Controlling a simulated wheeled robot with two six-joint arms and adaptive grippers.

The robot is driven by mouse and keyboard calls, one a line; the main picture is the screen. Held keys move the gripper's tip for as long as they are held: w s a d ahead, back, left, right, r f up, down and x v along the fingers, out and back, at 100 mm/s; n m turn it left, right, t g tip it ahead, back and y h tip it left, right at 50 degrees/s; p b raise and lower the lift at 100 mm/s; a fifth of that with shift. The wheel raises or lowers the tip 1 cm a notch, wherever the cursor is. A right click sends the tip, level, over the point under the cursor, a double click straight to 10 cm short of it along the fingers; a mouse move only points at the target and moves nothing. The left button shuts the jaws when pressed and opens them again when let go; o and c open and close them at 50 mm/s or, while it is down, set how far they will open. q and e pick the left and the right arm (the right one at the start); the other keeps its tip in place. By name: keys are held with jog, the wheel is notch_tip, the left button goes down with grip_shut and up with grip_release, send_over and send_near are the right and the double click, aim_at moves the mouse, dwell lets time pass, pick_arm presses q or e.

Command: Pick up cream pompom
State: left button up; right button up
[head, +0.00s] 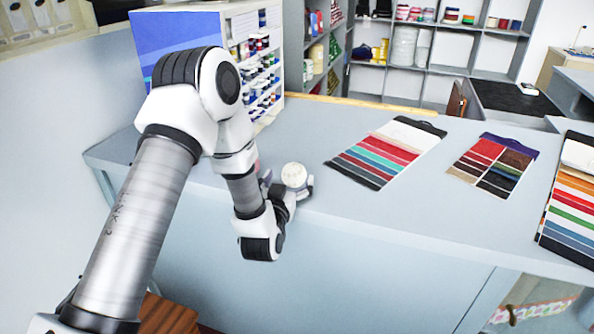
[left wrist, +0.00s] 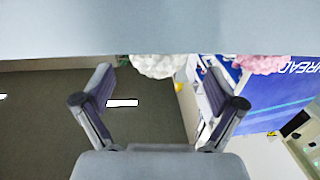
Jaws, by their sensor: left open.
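The cream pompom (head: 294,174) is a small pale round ball at the counter's near edge in the head view. It also shows in the left wrist view (left wrist: 152,66), at the top middle. My left gripper (head: 287,186) is at the pompom, with a dark finger on each side of it in the head view. In the left wrist view my left gripper (left wrist: 158,78) is open, with the pompom showing between and beyond its fingertips. I cannot tell whether the fingers touch it. My right gripper is in neither view.
A pink pompom (left wrist: 262,64) is close by, mostly hidden behind my arm in the head view. Striped swatch cards (head: 385,153) lie to the right on the pale counter (head: 400,215). A thread rack (head: 262,70) stands behind my arm. Bare counter lies between.

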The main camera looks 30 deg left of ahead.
aim_at(291, 178)
pick_arm(q)
jog(key=x, duration=0.3)
jog(key=shift+w+d+p, duration=0.2)
jog(key=shift+w+p, duration=0.1)
jog(key=shift+w+a+f, duration=0.1)
jog(key=shift+w+f, duration=0.05)
jog(key=shift+w, duration=0.1)
jog(key=shift+s, duration=0.2)
jog(key=shift+c, duration=0.4)
jog(key=c, duration=1)
